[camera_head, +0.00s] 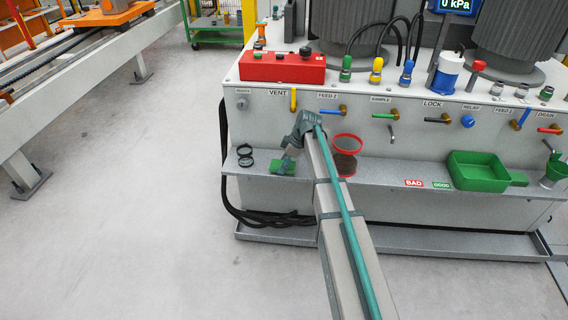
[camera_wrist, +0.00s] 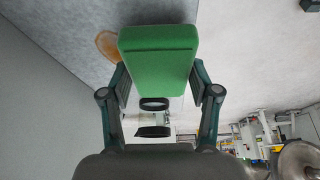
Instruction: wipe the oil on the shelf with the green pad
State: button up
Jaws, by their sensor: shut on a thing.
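The green pad (camera_wrist: 158,62) is a thick block held between the two fingers of my gripper (camera_wrist: 160,84) in the wrist view. In the head view, the pad (camera_head: 281,166) shows low at the left part of the grey shelf (camera_head: 400,173), below my gripper (camera_head: 289,158). An amber oil patch (camera_wrist: 106,44) lies on the shelf just left of the pad's far end in the wrist view; the pad hides part of it. The oil is not visible in the head view. I cannot tell whether the pad touches the shelf.
Black rings (camera_head: 246,155) lie on the shelf left of the pad. A red-rimmed container (camera_head: 346,143) stands right of it, beyond my arm. A green tray (camera_head: 478,172) sits farther right. Valves and handles (camera_head: 383,115) stick out from the panel above the shelf.

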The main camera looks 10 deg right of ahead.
jog(key=shift+f, duration=0.5)
jog(key=shift+w+d+r, duration=0.1)
jog(key=shift+w+d, duration=0.15)
jog(key=shift+w, duration=0.45)
jog(key=shift+w+d, duration=0.2)
jog(key=shift+w, duration=0.5)
jog(key=shift+w+d+p, duration=0.2)
jog(key=shift+w, duration=0.45)
jog(key=shift+w+d+p, duration=0.25)
jog(key=shift+w, duration=0.35)
jog(key=shift+w+d+p, duration=0.2)
jog(key=shift+w, duration=0.45)
jog(key=shift+s+a+p, duration=0.15)
jog(key=shift+s+p, duration=0.2)
jog(key=shift+s, duration=0.35)
jog(key=shift+s+a+p, duration=0.1)
jog(key=shift+s+a, duration=0.2)
jog(key=shift+s, duration=0.6)
jog(key=shift+s+a+p, duration=0.15)
jog(key=shift+s+a, duration=0.2)
jog(key=shift+s, duration=0.5)
jog(key=shift+s+a+p, duration=0.1)
jog(key=shift+s+a, duration=0.2)
jog(key=shift+s, duration=0.6)
jog(key=shift+a, duration=0.15)
